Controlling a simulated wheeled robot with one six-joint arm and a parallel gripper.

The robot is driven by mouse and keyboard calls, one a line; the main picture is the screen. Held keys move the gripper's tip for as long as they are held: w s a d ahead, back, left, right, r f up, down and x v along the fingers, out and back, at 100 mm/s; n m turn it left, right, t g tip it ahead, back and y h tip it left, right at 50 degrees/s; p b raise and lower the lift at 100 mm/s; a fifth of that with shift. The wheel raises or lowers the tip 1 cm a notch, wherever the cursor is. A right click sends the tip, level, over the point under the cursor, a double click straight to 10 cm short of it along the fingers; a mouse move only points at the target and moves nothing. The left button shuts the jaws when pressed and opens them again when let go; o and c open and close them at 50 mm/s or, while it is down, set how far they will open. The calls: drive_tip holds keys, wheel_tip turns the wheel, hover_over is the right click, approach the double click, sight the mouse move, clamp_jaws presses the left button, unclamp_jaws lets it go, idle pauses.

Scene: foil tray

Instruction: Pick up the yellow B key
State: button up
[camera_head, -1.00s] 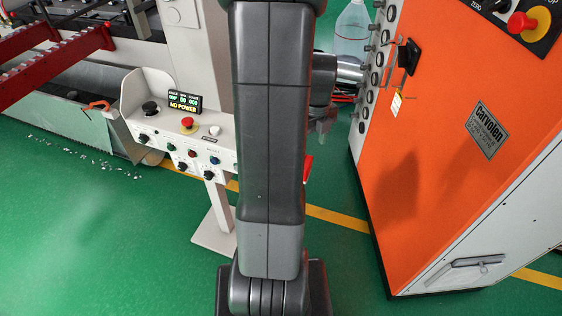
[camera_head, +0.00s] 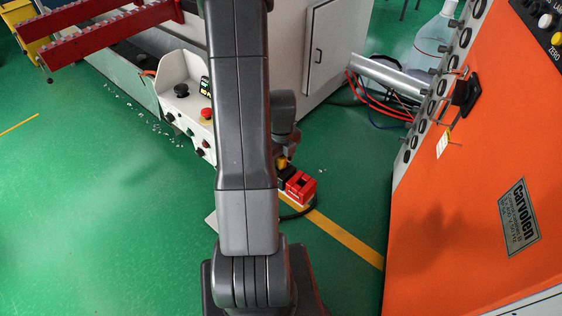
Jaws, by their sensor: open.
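A small pale yellow-white tag (camera_head: 443,143) hangs on the orange cabinet's face below a black rotary handle (camera_head: 465,92). Its lettering is too small to read, and I cannot tell whether it is the yellow B key. No other key can be made out. My arm crosses the middle of the view. My gripper (camera_head: 289,138) shows only in small part at the arm's right side, below the dark wrist. It is open, with nothing visible in it, and well left of the tag. The rest of it is hidden behind the arm.
The orange cabinet (camera_head: 440,225) fills the right side. A red box (camera_head: 300,187) stands on the floor right of my arm. A control console (camera_head: 180,105) stands to the left. Red hoses and a metal pipe (camera_head: 385,74) lie behind.

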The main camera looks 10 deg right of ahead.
drive_tip(key=shift+f, duration=0.35)
drive_tip(key=c, duration=1.1)
wheel_tip(320, 180, up, 10)
drive_tip(key=shift+f+b, duration=0.2)
drive_tip(key=shift+b, duration=0.2)
wheel_tip(320, 180, up, 6)
drive_tip(key=p, duration=0.4)
drive_tip(key=shift+f, duration=0.1)
